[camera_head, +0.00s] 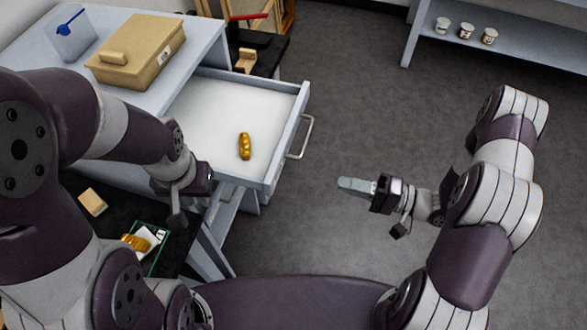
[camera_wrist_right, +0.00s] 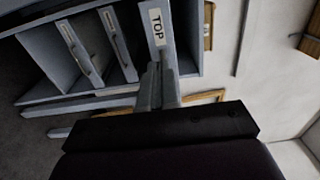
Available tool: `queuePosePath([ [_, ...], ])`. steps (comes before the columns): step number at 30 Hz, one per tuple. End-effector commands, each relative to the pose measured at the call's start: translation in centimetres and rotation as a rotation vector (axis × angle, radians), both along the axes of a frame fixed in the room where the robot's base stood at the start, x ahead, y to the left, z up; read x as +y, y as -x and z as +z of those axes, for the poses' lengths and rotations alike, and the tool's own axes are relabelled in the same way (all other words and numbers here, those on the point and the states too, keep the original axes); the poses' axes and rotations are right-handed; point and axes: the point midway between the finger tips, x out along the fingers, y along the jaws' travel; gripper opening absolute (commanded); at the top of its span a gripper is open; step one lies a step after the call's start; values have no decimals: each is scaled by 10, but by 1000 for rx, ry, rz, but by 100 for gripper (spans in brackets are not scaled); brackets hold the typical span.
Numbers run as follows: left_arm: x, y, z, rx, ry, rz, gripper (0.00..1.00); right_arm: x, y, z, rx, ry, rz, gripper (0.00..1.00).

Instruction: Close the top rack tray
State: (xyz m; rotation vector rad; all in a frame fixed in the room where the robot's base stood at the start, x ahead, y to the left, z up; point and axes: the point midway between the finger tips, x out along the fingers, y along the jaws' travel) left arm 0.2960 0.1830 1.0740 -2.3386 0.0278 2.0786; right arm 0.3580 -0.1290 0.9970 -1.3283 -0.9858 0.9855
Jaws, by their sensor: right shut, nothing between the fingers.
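The top rack tray (camera_head: 205,120) is a white-floored drawer with grey walls, pulled out of the grey rack in the head view. Its silver handle (camera_head: 306,138) is on the right side. A gold fragment (camera_head: 245,146) lies inside. In the right wrist view, a "TOP" label (camera_wrist_right: 157,28) marks the tray front. My right gripper (camera_head: 345,184) is shut and empty, pointing left, apart from and to the right of the handle; its fingers also show in the right wrist view (camera_wrist_right: 157,80). My left gripper (camera_head: 212,182) is beside the tray's near wall; its jaw state is unclear.
A tan box (camera_head: 138,52) and a clear blue-tinted container (camera_head: 70,34) stand on the rack top. Below my left arm, a black surface holds a wooden block (camera_head: 93,202) and a gold fragment (camera_head: 135,243). Several small cups stand on a shelf (camera_head: 530,60). Open floor lies right of the tray.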

Motion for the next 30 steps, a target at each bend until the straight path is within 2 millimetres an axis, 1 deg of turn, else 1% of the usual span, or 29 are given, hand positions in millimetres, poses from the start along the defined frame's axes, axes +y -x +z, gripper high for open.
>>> queuePosePath([
  [3,0,0,9,0,0,0,23,21,-5,4,0,1,7,0],
  [9,0,0,22,0,0,0,23,64,-18,4,-1,3,7,0],
  [15,0,0,35,0,0,0,23,101,-30,4,-3,5,5,0],
  [18,0,0,40,0,0,0,23,113,-34,3,-2,6,2,0],
  [21,0,0,42,0,0,0,23,121,-37,2,-5,6,1,0],
  [24,0,0,42,0,0,0,23,124,-38,1,-4,5,0,0],
  [30,0,0,42,0,0,0,23,125,-38,0,-4,5,-1,0],
])
